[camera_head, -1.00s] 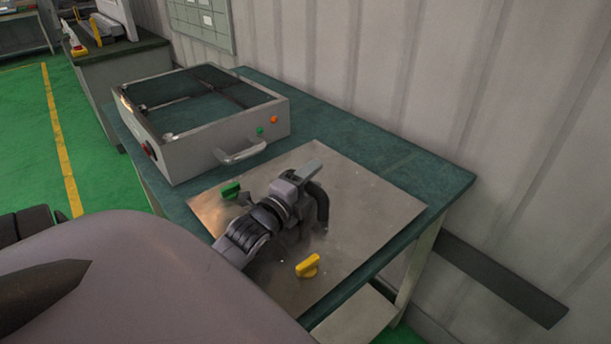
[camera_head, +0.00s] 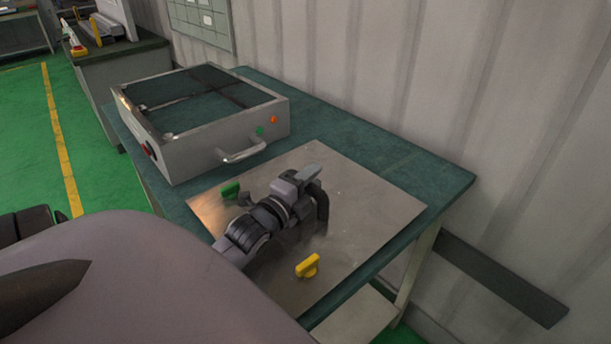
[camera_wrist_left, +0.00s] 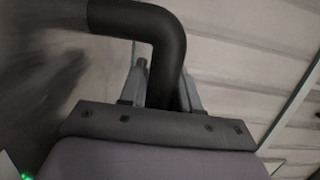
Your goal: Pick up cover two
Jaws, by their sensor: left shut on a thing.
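My left gripper (camera_head: 306,179) hangs over the metal plate on the green table in the head view. It is shut on a black bent tube (camera_head: 322,204), which curves down from the fingers toward the plate. The left wrist view shows the same black tube (camera_wrist_left: 168,45) as a thick elbow passing between the two grey fingers (camera_wrist_left: 163,85). No label tells me whether this tube is cover two. The tube's lower end is partly hidden, so I cannot tell whether it touches the plate. My right gripper is not in view.
A yellow piece (camera_head: 307,265) and a green piece (camera_head: 230,190) stand on the metal plate (camera_head: 365,205) on either side of my arm. A grey box with a handle (camera_head: 205,140) stands behind on the table. The plate's right part is clear. A ribbed wall (camera_head: 400,80) rises behind.

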